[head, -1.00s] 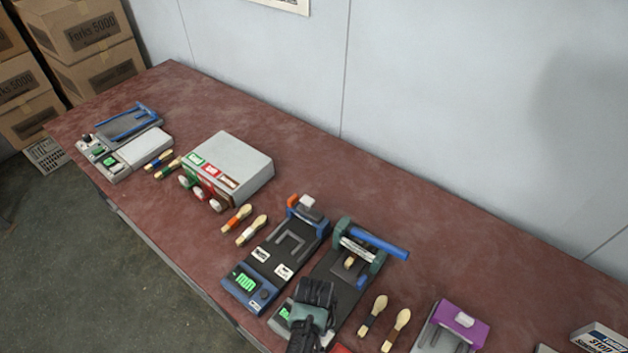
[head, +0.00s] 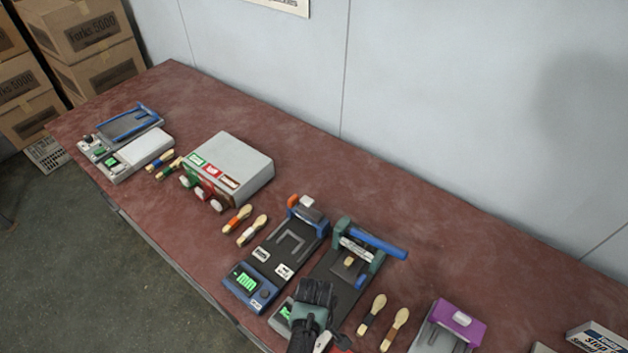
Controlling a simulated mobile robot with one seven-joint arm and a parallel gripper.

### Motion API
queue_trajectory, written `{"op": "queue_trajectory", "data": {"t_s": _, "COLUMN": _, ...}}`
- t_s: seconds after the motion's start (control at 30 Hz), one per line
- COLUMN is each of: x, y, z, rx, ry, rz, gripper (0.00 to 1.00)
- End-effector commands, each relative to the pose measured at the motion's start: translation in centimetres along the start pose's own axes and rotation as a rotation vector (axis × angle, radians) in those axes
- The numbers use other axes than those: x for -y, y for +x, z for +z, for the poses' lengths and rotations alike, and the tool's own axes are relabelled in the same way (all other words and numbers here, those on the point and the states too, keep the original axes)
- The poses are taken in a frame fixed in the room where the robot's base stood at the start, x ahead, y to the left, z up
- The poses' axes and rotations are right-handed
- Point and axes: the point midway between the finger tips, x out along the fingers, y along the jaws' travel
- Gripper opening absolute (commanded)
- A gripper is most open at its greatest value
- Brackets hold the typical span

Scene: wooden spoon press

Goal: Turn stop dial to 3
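The press with a blue lever handle (head: 378,243) stands on the table at the lower middle of the head view. A small wooden piece lies on its dark bed (head: 347,270). My gripper (head: 316,290) is over the front panel of this press and hides most of it. Only an edge of a green display (head: 285,312) shows beside my gripper. No stop dial or its number can be made out there, so I cannot tell whether my gripper touches one. The finger opening is also hidden.
A blue-fronted device (head: 251,285) with a lit display stands close on the left. Two wooden spoons (head: 372,314) lie to the right, before a purple-topped device (head: 459,318). A grey box (head: 241,168) stands farther left. The back of the table is clear.

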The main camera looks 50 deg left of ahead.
Motion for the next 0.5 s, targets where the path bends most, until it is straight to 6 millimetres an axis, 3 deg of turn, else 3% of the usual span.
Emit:
{"op": "queue_trajectory", "data": {"t_s": 0.47, "x": -0.07, "y": -0.06, "z": -0.07, "rx": -0.002, "ry": -0.014, "rz": 0.002, "gripper": 0.0}}
{"op": "queue_trajectory", "data": {"t_s": 0.5, "x": -0.07, "y": -0.06, "z": -0.07, "rx": -0.002, "ry": -0.014, "rz": 0.002, "gripper": 0.46}}
